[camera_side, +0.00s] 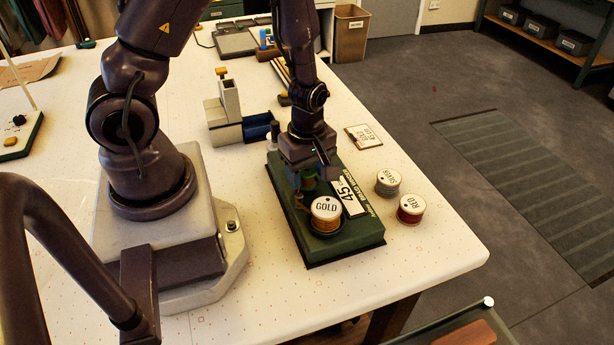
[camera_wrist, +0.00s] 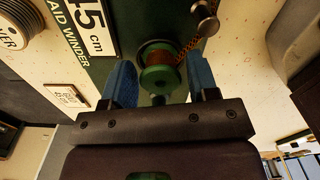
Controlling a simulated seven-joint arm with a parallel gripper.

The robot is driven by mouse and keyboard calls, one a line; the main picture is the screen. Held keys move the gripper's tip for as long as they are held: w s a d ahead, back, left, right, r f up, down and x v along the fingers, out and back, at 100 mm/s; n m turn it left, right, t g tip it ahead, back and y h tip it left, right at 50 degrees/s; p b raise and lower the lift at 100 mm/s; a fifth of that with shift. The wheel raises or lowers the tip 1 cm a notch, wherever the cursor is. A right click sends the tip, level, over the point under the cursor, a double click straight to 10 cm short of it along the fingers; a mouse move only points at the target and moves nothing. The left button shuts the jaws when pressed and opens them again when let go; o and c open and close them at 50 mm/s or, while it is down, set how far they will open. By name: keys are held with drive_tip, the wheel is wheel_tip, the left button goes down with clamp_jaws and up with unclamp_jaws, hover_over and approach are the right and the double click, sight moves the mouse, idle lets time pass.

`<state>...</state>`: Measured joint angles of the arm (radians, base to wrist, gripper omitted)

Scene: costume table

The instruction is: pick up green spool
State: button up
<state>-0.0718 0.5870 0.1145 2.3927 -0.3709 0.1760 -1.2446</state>
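The green spool (camera_wrist: 158,78), wound with brown-orange cord, sits on the dark green winder base (camera_side: 345,236). In the side view the spool (camera_side: 309,183) is partly hidden under my gripper (camera_side: 310,180). My gripper reaches down over it from above. In the wrist view the gripper's blue fingers (camera_wrist: 160,82) stand on either side of the spool. They are open, with a narrow gap showing on the right; I cannot tell whether the left finger touches.
The gold spool (camera_side: 326,209) stands close by at the base's front end. Silver (camera_side: 388,183) and red (camera_side: 411,208) spools stand on the table to its right. A "45 cm" label (camera_side: 348,194) lies on the base. A small bottle (camera_side: 274,134) stands behind. The front tabletop is clear.

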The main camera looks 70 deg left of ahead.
sight(308, 171)
drive_tip(key=c, duration=0.7)
drive_tip(key=shift+r, duration=0.15)
wheel_tip(308, 171, up, 9)
drive_tip(key=shift+r, duration=0.25)
drive_tip(key=w+d+r+m, duration=0.1)
drive_tip(key=w+m, duration=0.2)
drive_tip(key=m, duration=0.3)
drive_tip(key=w+d+r+m, duration=0.1)
drive_tip(key=w+d+m, duration=0.1)
drive_tip(key=m, duration=0.5)
drive_tip(key=w+d+r+m, duration=0.1)
drive_tip(key=w+m, duration=0.3)
drive_tip(key=m, duration=0.3)
drive_tip(key=shift+w+d, duration=0.3)
drive_tip(key=shift+d, duration=0.1)
